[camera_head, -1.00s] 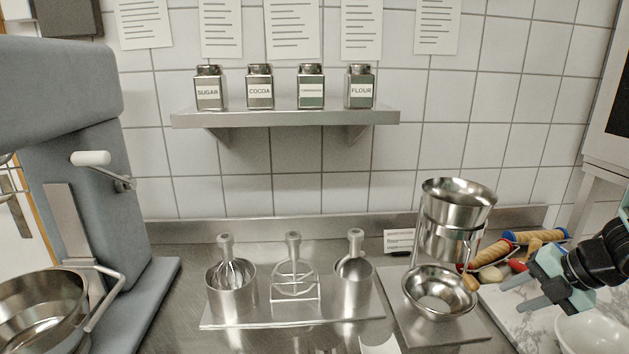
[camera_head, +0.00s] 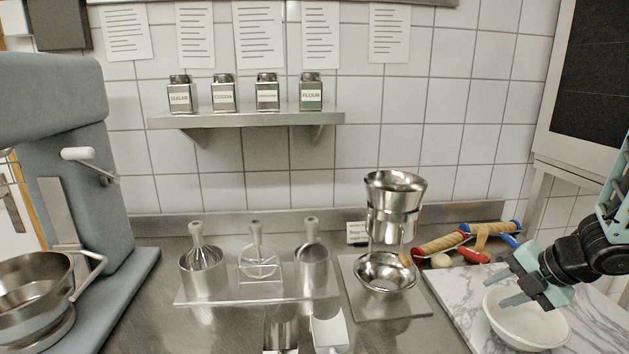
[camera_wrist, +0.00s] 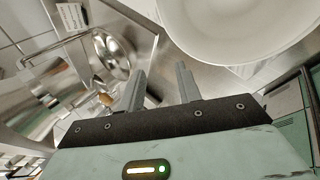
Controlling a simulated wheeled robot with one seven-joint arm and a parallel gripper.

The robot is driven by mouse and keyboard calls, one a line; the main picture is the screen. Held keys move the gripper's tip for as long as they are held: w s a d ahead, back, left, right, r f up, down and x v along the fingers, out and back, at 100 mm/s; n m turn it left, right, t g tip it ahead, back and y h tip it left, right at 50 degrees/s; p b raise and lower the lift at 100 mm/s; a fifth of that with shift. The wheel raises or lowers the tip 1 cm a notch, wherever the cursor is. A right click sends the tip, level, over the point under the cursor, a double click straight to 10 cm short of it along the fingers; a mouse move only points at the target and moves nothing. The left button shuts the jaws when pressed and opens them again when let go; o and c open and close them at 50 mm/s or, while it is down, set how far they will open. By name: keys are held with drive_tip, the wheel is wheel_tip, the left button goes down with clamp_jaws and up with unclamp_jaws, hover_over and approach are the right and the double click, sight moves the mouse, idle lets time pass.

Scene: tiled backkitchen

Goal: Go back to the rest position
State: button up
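My gripper (camera_head: 514,290) is at the right of the head view, above the marble board and at the left side of the white bowl (camera_head: 533,334). Its two fingers are apart with nothing between them. In the wrist view my gripper (camera_wrist: 160,88) also shows open and empty, with the white bowl (camera_wrist: 235,30) beyond it at upper right. The arm comes in from the right edge of the head view.
A metal bowl (camera_head: 386,278) on a stand lies left of my gripper. Rolling pins (camera_head: 440,244) lie behind. A tool rack (camera_head: 258,294), a grey mixer (camera_head: 60,100) and a jar shelf (camera_head: 250,118) stand further left. A dark-fronted cabinet (camera_head: 600,80) is at upper right.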

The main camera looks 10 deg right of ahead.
drive_tip(key=s+a+r+m+h, duration=0.1)
drive_tip(key=a+r+m+h, duration=0.3)
drive_tip(key=a+m, duration=0.9)
drive_tip(key=s+a+r+m+g, duration=0.1)
drive_tip(key=s+a+g, duration=0.2)
drive_tip(key=s+a, duration=0.4)
drive_tip(key=s+a+r+m+g, duration=0.2)
drive_tip(key=s+a, duration=0.6)
drive_tip(key=s, duration=0.7)
drive_tip(key=shift+m+g+y, duration=0.3)
drive_tip(key=shift+g+y, duration=0.1)
drive_tip(key=shift+g, duration=0.2)
drive_tip(key=shift+a+f, duration=0.1)
